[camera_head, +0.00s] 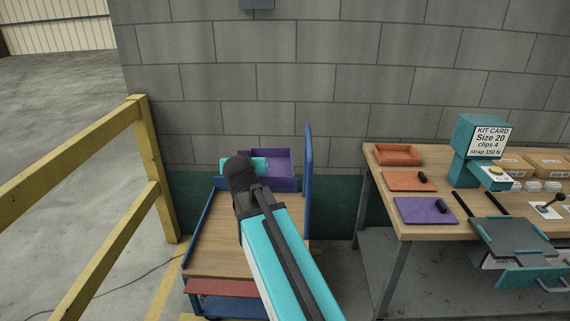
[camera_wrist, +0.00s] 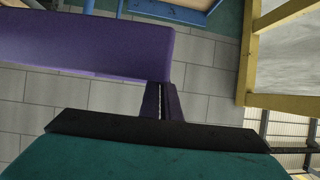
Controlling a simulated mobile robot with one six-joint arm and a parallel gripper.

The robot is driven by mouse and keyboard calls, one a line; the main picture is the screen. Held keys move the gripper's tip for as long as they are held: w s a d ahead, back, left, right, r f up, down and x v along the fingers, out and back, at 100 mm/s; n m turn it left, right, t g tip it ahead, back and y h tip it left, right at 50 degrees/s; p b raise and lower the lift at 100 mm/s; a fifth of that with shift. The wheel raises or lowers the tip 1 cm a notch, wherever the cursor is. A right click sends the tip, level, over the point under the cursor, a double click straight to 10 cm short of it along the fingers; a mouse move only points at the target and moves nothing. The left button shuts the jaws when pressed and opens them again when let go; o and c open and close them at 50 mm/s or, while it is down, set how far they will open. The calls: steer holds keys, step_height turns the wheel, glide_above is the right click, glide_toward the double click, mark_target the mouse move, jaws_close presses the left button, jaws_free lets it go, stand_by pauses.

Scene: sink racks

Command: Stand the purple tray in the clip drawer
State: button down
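The purple tray (camera_head: 285,157) is a shallow open box in the head view, above the far end of the cart and in front of the block wall. In the wrist view its purple side (camera_wrist: 85,45) fills the upper left. My gripper (camera_wrist: 161,90) has its two dark fingers close together at the tray's edge, with only a thin gap between them. They appear shut on its rim; the tips are hidden by the tray.
A wooden bench (camera_head: 385,184) on the right holds an orange tray (camera_head: 397,154), orange and purple mats with black pieces, a kit card stand (camera_head: 480,150) and boxes. A blue-railed cart (camera_head: 215,250) stands under my arm. A yellow railing (camera_head: 150,165) is at left.

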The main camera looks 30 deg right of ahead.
steer(key=a+r+n+y, duration=0.1)
steer(key=a+n+y, duration=0.1)
steer(key=a, duration=0.4)
steer(key=w+a+r+n+t+y, duration=0.1)
steer(key=a+n+y, duration=0.2)
steer(key=a, duration=0.3)
steer(key=shift+w+r, duration=0.2)
steer(key=shift+r, duration=0.2)
